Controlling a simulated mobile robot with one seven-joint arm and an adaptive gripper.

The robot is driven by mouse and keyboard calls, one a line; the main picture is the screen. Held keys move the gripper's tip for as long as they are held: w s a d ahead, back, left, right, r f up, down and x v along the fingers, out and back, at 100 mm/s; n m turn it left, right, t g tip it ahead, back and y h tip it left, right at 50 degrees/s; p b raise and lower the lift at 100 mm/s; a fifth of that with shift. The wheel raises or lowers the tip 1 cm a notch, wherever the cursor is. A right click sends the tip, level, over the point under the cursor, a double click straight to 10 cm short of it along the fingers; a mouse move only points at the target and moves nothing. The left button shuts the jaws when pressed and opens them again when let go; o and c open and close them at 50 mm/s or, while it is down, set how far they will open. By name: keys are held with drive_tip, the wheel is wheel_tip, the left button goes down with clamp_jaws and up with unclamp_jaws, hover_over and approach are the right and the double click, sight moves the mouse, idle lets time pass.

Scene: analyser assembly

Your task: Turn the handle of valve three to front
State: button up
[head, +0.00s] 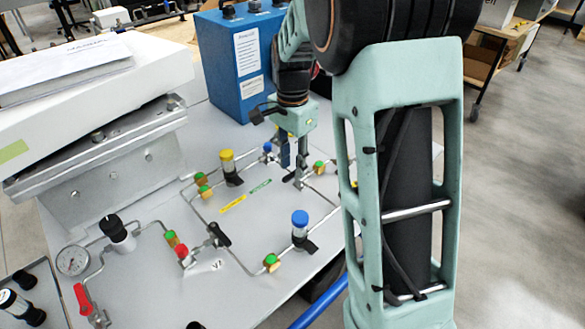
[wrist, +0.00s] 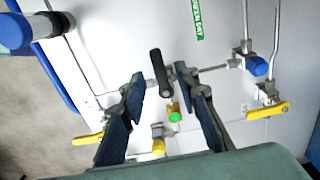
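My gripper (wrist: 160,78) is open, with its two dark fingertips apart, one on each side of a black valve handle (wrist: 160,72). The handle lies on a thin metal pipe, and I see a gap on both sides of it. In the head view my gripper (head: 292,165) points down at the back of the grey panel (head: 150,270), and a black handle (head: 291,179) shows beside the fingertips. I cannot read a number for this valve. Another black handle (head: 218,235) sits nearer, with a small white tag marked V1 beside it.
Around the panel stand a yellow-capped part (head: 229,165), a blue-capped part (head: 300,225), a gauge (head: 73,260) and a red lever (head: 83,300). A blue box (head: 240,65) stands behind my gripper.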

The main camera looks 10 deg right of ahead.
drive_tip(key=shift+f, duration=0.65)
clamp_jaws()
